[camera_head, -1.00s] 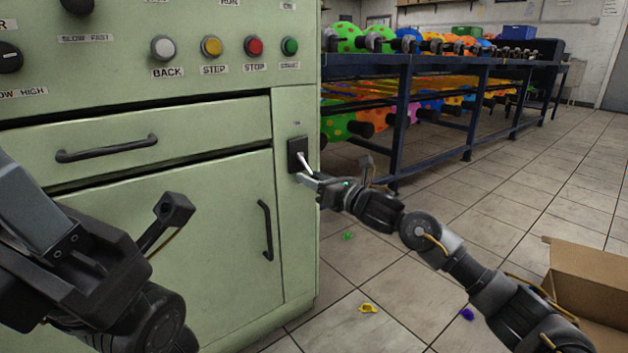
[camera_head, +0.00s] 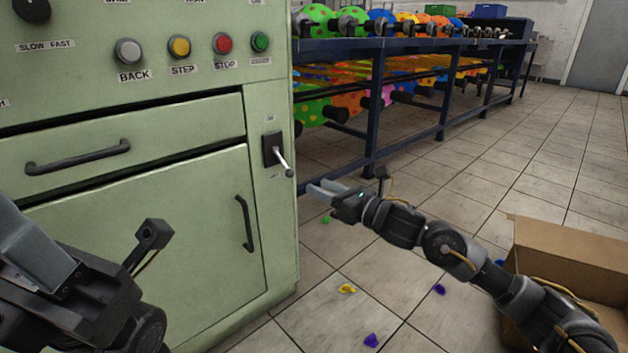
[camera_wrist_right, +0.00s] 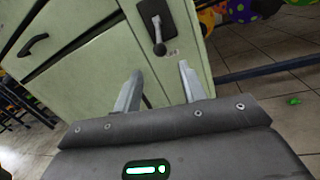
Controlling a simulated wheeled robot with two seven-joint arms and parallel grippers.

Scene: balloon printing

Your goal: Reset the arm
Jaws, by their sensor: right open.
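My right gripper (camera_head: 322,190) is open and empty, just right of the green machine's front edge and clear of it. In the right wrist view its two fingers (camera_wrist_right: 160,88) stand apart with nothing between them. The lever switch (camera_head: 275,152) is on the green machine's right front panel, its pale handle slanting down to the right. It also shows in the right wrist view (camera_wrist_right: 157,28), ahead of the fingertips and apart from them. My left arm is at the lower left of the head view; its gripper's fingertips are not clearly visible.
The green machine (camera_head: 120,230) fills the left, with BACK, STEP, STOP buttons and a drawer. A blue rack (camera_head: 376,100) holds colourful balloons behind. A cardboard box (camera_head: 560,250) stands at right. Small balloons lie on the tiled floor, including a yellow one (camera_head: 347,289).

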